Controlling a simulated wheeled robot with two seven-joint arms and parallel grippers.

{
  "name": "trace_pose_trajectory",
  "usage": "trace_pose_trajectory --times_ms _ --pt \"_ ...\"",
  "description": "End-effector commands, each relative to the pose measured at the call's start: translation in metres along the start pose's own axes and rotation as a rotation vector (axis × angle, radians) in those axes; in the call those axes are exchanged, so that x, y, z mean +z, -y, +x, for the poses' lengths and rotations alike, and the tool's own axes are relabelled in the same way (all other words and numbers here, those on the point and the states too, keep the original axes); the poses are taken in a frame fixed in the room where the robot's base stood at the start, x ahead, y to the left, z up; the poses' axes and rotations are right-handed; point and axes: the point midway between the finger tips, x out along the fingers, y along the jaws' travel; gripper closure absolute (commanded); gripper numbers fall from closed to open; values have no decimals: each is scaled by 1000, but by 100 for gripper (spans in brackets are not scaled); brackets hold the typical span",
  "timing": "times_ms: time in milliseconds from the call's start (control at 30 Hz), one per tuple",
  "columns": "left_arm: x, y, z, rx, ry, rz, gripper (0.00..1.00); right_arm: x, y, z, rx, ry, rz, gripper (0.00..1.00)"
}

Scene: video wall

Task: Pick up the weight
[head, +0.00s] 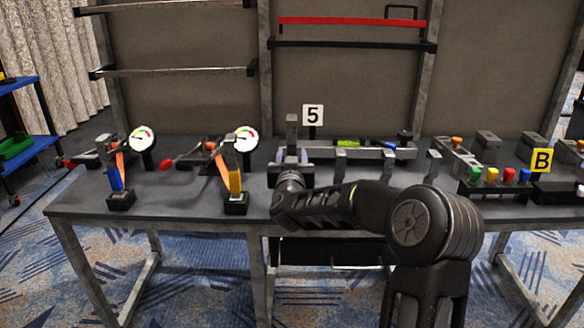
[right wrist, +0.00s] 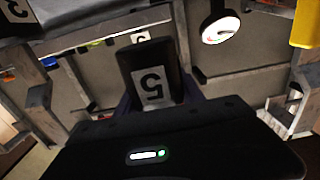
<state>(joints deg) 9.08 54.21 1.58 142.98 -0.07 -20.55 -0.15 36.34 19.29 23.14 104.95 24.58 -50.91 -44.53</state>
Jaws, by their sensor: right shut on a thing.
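My right gripper (head: 290,158) comes in over the front edge of the table, in the middle of the head view. It is shut on the weight, a grey upright block (head: 292,130) that rises between its purple-grey fingers. The lower part of the weight is hidden by the gripper and wrist. In the right wrist view the weight (right wrist: 137,68) shows as a dark block between the fingers. Whether the weight touches the table is hidden. My left gripper is not in view.
A "5" sign (head: 312,115) stands just behind the weight. Two gauges (head: 142,137) (head: 245,139) with levers stand to the left. Bars hang on the back panel.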

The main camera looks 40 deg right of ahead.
Motion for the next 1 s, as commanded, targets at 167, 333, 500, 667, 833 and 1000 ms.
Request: trace_pose_trajectory --times_ms 167,333,500,667,833,1000 --pt "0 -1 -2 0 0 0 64 -12 0 0 1 -8 0 100" --pt "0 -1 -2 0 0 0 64 -12 0 0 1 -8 0 100" --pt "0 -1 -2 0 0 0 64 -11 0 0 1 -8 0 100" --pt "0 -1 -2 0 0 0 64 -11 0 0 1 -8 0 100" --pt "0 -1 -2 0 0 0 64 -11 1 -1 -4 -8 0 100" --pt "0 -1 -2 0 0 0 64 -10 13 -8 -45 -7 -1 100"
